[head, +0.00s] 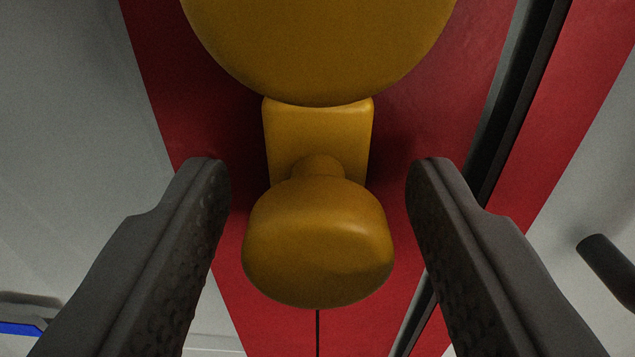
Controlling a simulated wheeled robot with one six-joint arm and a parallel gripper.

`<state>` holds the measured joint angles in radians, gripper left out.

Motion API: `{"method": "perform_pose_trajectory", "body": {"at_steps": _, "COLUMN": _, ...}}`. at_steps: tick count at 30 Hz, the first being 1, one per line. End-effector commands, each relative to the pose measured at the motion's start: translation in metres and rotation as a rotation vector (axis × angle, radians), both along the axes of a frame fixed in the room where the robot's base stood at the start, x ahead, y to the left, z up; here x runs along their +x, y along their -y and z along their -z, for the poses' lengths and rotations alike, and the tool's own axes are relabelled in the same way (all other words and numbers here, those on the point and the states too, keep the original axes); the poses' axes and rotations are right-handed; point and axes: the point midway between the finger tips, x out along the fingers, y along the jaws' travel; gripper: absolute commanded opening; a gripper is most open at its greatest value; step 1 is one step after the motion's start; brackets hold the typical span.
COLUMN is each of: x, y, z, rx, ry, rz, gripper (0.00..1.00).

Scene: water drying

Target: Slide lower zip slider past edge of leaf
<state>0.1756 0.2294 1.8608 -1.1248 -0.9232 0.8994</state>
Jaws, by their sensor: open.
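A yellow slider with a rounded knob (318,245) sits on a red strip (420,80) in the middle of the head view. Its square base (318,125) shows behind the knob. A large round yellow piece (320,45) overlaps the base's upper edge at the top of the picture. My gripper (318,175) is open, with one dark finger on each side of the knob. Gaps show between the knob and both fingers, and nothing is held. I cannot tell from this view where the leaf's edge lies.
A thin dark line (318,330) runs down the red strip below the knob. A black strip (520,95) and a second red band (585,100) run along the right. A dark rod (608,265) juts in at the right edge. A blue piece (20,328) shows at lower left.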

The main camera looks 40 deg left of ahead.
Motion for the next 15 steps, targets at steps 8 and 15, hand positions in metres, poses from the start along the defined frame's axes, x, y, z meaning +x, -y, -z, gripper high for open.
{"method": "perform_pose_trajectory", "body": {"at_steps": 8, "x": -0.0002, "y": 0.0003, "z": 0.0002, "rx": 0.000, "ry": 0.000, "rz": 0.000, "gripper": 0.25}}
{"method": "perform_pose_trajectory", "body": {"at_steps": 15, "x": -0.0002, "y": 0.0004, "z": 0.0005, "rx": 0.000, "ry": 0.000, "rz": 0.000, "gripper": 0.00}}
